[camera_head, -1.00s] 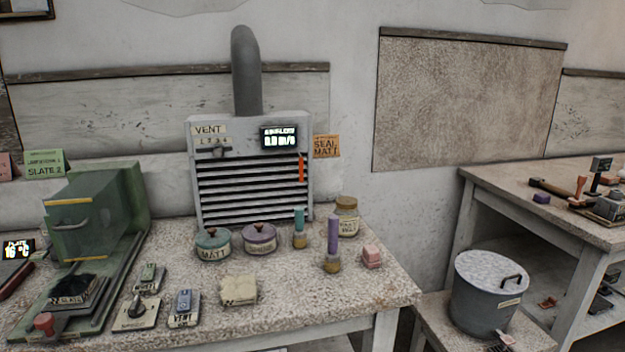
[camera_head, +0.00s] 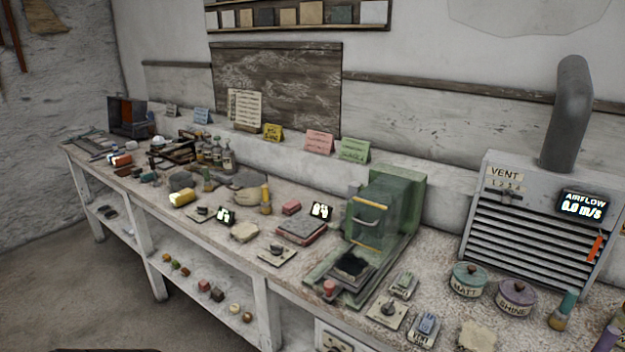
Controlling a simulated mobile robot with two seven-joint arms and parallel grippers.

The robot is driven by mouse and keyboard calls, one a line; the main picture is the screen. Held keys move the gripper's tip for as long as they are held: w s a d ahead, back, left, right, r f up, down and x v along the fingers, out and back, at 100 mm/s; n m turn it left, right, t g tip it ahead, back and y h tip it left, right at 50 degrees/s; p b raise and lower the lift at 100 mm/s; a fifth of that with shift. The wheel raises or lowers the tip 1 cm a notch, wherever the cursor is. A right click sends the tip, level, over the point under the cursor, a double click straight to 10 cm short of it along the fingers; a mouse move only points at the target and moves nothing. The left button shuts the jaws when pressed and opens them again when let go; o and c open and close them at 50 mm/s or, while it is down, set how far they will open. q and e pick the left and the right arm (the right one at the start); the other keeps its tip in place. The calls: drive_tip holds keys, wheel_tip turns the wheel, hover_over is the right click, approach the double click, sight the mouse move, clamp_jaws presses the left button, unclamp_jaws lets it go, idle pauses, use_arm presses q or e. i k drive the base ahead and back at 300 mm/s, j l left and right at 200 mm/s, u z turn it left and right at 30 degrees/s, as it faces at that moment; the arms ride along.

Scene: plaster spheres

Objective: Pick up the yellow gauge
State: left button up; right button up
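A small yellow object with a bright white face (camera_head: 182,198), which looks like the yellow gauge, lies near the front edge of the long speckled workbench (camera_head: 215,222), left of the middle. It is too small to read its face. A similar red one with a bright face (camera_head: 121,160) lies farther left on the bench.
A green press-like machine (camera_head: 385,208) stands right of the middle, with a grey vent unit (camera_head: 540,215) beyond it. A yellow-handled brush (camera_head: 265,197), several bottles (camera_head: 215,153) and small displays crowd the bench. A lower shelf (camera_head: 205,270) holds small blocks. Floor at left is clear.

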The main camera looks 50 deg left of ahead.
sight(181, 198)
drive_tip(key=u, duration=2.4)
